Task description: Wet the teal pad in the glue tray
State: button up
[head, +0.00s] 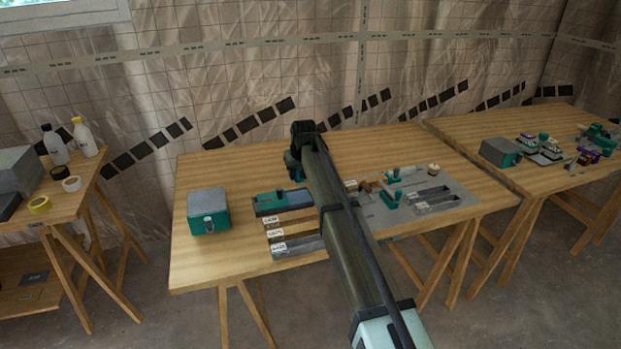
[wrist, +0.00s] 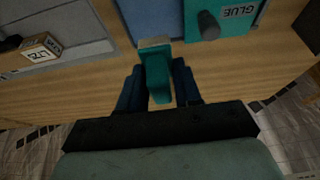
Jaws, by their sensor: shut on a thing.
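My gripper (wrist: 158,78) is shut on the teal pad (wrist: 156,72), its dark fingers on either side of the teal handle. A pale grey-beige strip shows at the pad's far end. The glue tray (wrist: 212,28) is teal, with a blue basin, a dark knob and a GLUE label; the pad's far end overlaps the basin's near edge in the wrist view. I cannot tell whether they touch. In the head view the glue tray (head: 268,206) lies mid-table, left of my arm.
A teal and grey box (head: 208,211) stands at the table's left. Labelled grey slots (head: 297,245) lie in front of the tray. A grey board (head: 455,187) with teal tools is right of my arm. Side tables stand left and right. The table's back left is clear.

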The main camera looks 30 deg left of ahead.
jog(key=shift+w+a+f, duration=0.1)
jog(key=shift+a, duration=0.1)
jog(key=shift+f, duration=2.9)
jog(key=shift+f, duration=0.55)
jog(key=shift+r, duration=3.55)
jog(key=shift+d, duration=0.1)
